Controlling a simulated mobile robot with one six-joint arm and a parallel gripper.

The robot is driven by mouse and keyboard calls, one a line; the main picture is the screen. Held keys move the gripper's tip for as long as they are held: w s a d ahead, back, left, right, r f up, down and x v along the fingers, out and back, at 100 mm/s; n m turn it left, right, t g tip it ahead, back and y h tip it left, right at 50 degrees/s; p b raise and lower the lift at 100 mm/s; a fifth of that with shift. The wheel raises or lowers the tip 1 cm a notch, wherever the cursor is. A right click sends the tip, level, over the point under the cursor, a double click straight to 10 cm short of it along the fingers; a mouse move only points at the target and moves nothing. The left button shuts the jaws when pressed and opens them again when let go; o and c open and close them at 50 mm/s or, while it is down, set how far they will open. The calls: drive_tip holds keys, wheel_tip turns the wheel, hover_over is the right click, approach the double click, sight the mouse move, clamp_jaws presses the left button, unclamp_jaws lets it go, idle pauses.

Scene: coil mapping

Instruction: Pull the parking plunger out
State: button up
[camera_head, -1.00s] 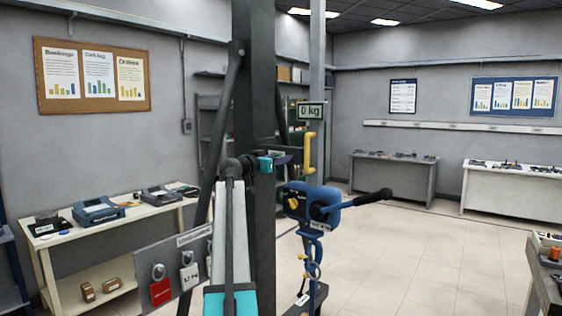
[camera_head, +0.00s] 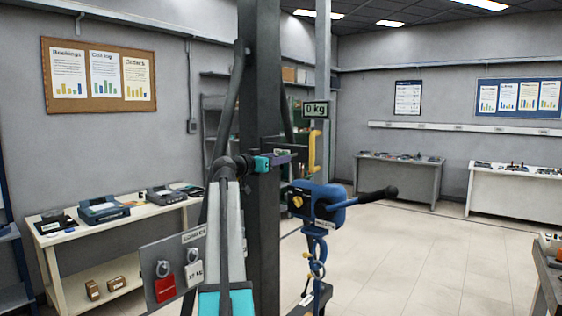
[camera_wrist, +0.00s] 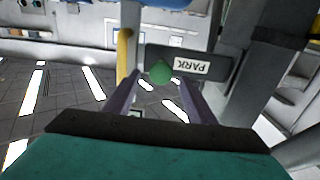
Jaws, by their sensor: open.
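The parking plunger shows in the wrist view as a round green knob (camera_wrist: 160,72) on a dark bracket with an upside-down PARK label (camera_wrist: 192,67). My gripper (camera_wrist: 158,84) is open. Its two purple-grey fingers stand on either side of the knob, and I cannot tell whether they touch it. In the head view my gripper (camera_head: 286,157) is beside the dark column, below the 0 kg display (camera_head: 316,109) and left of the yellow handle (camera_head: 314,152). I cannot make out the green knob in the head view.
A blue unit with a black-gripped lever (camera_head: 332,205) sits just below and right of my gripper. A grey board (camera_head: 172,268) with red and white tags hangs at lower left. A white bench (camera_head: 110,228) stands at left. Open floor (camera_head: 420,250) lies to the right.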

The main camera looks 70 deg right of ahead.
drive_tip(key=b+v, duration=0.2)
drive_tip(key=v, duration=0.7)
drive_tip(key=shift+a+f, duration=0.1)
drive_tip(key=shift+a, duration=0.05)
